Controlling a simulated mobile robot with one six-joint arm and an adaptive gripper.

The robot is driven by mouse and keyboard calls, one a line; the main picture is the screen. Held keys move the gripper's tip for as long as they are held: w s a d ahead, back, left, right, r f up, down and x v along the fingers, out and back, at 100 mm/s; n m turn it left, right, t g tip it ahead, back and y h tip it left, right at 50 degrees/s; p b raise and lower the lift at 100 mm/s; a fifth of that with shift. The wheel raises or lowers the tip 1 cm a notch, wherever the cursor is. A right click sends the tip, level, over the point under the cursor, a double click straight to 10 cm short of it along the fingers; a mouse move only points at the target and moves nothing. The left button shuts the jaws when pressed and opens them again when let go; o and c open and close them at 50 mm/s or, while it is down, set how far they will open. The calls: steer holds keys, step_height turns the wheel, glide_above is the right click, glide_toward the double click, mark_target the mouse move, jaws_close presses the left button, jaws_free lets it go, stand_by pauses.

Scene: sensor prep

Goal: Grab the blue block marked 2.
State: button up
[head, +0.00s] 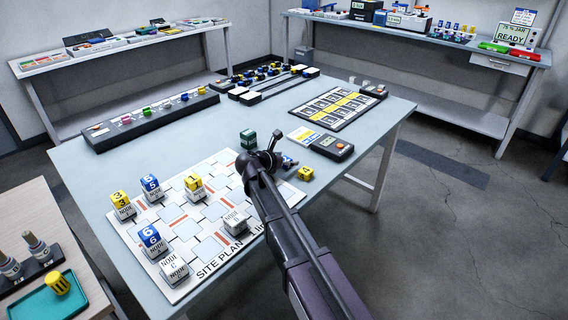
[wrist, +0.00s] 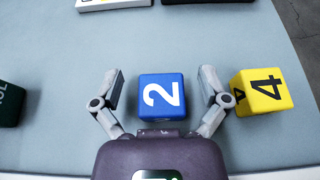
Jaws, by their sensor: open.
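The blue block marked 2 (wrist: 161,97) sits on the table in the wrist view, between the two open fingers of my gripper (wrist: 160,90). A gap shows between the block and each finger. In the head view, my gripper (head: 270,158) is over the right part of the table, and a small part of the blue block (head: 288,160) shows just beyond it; the rest is hidden by my arm. A yellow block marked 4 (wrist: 263,91) sits close to the right finger; it also shows in the head view (head: 305,173).
A dark green block (wrist: 11,104) lies left of my gripper, also in the head view (head: 248,138). A site plan board (head: 213,247) with node blocks and several numbered blocks covers the table's front left. A black device (head: 332,147) stands behind the yellow block.

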mark_target(287, 157)
steer(key=c, duration=1.1)
steer(key=shift+r, duration=0.1)
step_height(287, 157, up, 3)
steer(key=p, duration=0.3)
steer(key=shift+r, duration=0.15)
steer(key=s, duration=0.5)
steer(key=s+a+r+p, duration=0.1)
steer(key=s, duration=0.4)
steer(key=s+p, duration=0.1)
steer(key=s, duration=0.5)
steer(key=shift+a+r, duration=0.25)
steer(key=shift+a, duration=0.1)
